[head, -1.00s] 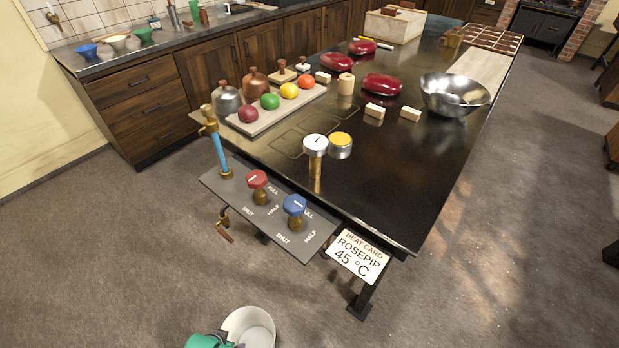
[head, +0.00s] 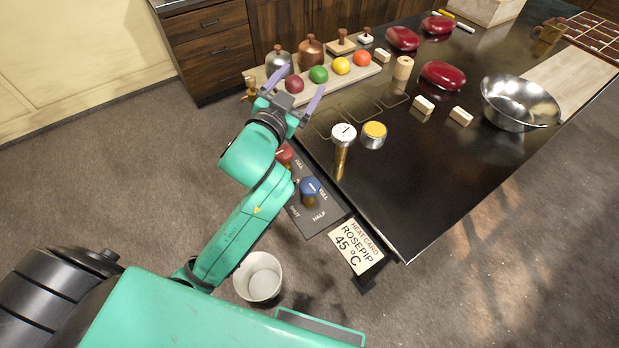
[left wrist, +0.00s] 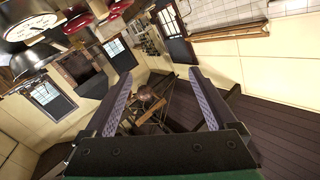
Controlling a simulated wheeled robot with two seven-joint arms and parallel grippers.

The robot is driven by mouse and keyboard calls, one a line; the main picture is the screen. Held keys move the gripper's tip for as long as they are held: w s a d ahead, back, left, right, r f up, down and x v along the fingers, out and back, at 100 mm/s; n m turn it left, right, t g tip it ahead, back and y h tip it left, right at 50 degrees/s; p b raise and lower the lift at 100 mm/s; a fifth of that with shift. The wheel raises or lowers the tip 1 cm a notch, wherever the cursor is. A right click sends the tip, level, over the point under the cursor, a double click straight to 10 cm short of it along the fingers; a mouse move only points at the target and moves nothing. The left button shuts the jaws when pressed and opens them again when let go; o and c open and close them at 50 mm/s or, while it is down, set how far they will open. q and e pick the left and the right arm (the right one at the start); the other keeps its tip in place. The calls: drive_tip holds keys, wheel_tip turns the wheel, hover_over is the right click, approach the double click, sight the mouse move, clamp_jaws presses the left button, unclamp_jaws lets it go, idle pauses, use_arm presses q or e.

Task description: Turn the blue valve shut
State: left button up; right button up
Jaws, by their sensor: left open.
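The blue valve (head: 310,187) is a blue knob on a brass stem, standing on the grey panel (head: 312,222) at the table's front edge. The panel carries the words FULL, HALF and SHUT around it. The white mark on the knob is too small to read surely from here. My left gripper (head: 291,103) is raised over the panel's far left end, apart from the blue valve, with its purple fingers spread and empty. The left wrist view shows the same open fingers (left wrist: 160,105) with nothing between them. My right gripper is not in view.
A red valve (head: 285,154) stands beside the blue one, partly hidden by my left arm. A white-faced gauge (head: 343,134) on a brass post and a yellow-topped tin (head: 374,134) are close behind. A white bucket (head: 259,277) is on the floor.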

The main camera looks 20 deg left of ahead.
use_arm(q)
drive_tip(key=s+d+r+m+h, duration=0.4)
drive_tip(key=d+r+m+h, duration=0.95)
drive_tip(key=r, duration=0.25)
drive_tip(key=s+d+f+m+g+h, duration=0.1)
drive_tip(key=s+d+m+g+h, duration=0.1)
drive_tip(key=s+d+m+g, duration=0.5)
drive_tip(key=s+d+f+m+g+h, duration=0.1)
drive_tip(key=s+d+m+g+h, duration=0.3)
drive_tip(key=m+g, duration=0.5)
drive_tip(key=g+y, duration=0.2)
drive_tip(key=y, duration=1.9)
hover_over(310, 183)
wheel_tip(310, 183, down, 17)
wheel_tip(310, 183, down, 14)
drive_tip(key=shift+s+a+r+p, duration=0.1)
drive_tip(key=shift+s+p, duration=0.05)
drive_tip(key=shift+p, duration=0.9)
drive_tip(key=shift+f, duration=0.35)
drive_tip(key=c, duration=1.4)
drive_tip(key=shift+o, duration=0.2)
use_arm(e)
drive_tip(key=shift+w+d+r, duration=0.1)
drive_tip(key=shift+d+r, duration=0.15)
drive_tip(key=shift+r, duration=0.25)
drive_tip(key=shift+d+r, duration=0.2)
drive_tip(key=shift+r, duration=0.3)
